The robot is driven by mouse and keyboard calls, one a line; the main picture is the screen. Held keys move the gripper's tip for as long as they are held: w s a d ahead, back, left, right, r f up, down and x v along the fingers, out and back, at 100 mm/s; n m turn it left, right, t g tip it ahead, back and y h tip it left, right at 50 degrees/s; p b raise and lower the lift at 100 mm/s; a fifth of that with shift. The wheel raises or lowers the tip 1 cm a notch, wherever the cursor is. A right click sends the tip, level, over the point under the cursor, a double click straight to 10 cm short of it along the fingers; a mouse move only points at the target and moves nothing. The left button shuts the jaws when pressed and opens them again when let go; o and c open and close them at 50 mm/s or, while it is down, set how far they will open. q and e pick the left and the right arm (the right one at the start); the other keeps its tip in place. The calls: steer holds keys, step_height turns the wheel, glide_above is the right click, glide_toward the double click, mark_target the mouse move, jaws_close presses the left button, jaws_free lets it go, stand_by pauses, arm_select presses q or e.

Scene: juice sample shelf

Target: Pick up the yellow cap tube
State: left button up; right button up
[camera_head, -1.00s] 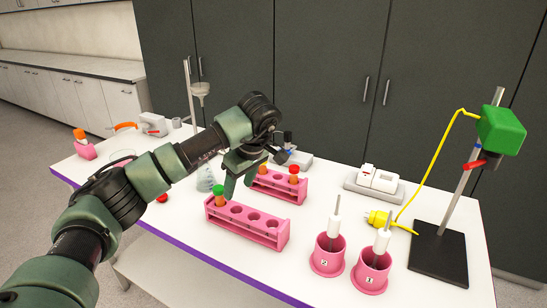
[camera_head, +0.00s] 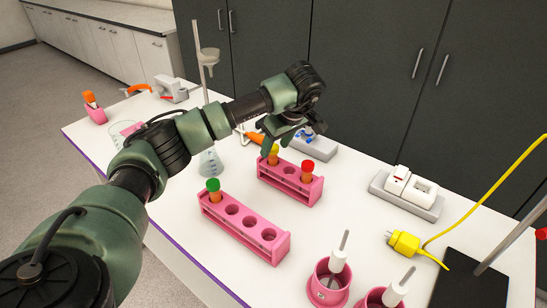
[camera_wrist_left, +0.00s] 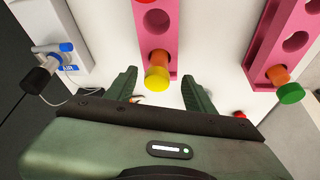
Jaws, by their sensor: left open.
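The yellow cap tube (camera_head: 273,153) stands in the left end hole of the far pink rack (camera_head: 287,188). In the left wrist view its yellow cap (camera_wrist_left: 157,79) shows between the two fingers, and its orange body stands in the rack's end. My left gripper (camera_head: 285,139) is open beside and slightly above this cap, partly hiding the tube in the head view. The wrist view shows its green fingers (camera_wrist_left: 160,86) apart on either side of the cap, with gaps. My right gripper is not in view.
A red-capped tube (camera_head: 307,169) stands in the same rack. The near pink rack (camera_head: 243,229) holds a green-capped tube (camera_head: 213,188). A flask (camera_head: 208,163) stands left of the racks. A grey-white device (camera_head: 313,145) sits behind, and pink cups (camera_head: 329,283) stand in front right.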

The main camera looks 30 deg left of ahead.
mark_target(275, 148)
arm_select(q)
steer(key=x, duration=0.2)
steer(key=shift+w+a+f+p, duration=0.15)
steer(key=shift+w+f+p, duration=0.05)
steer(key=shift+f+p, duration=0.15)
steer(key=shift+a+f, duration=0.15)
steer(key=shift+f, duration=0.25)
steer(key=c, duration=1)
jaws_close()
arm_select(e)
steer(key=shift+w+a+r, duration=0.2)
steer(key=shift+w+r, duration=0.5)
arm_select(q)
steer(key=shift+r, duration=0.1)
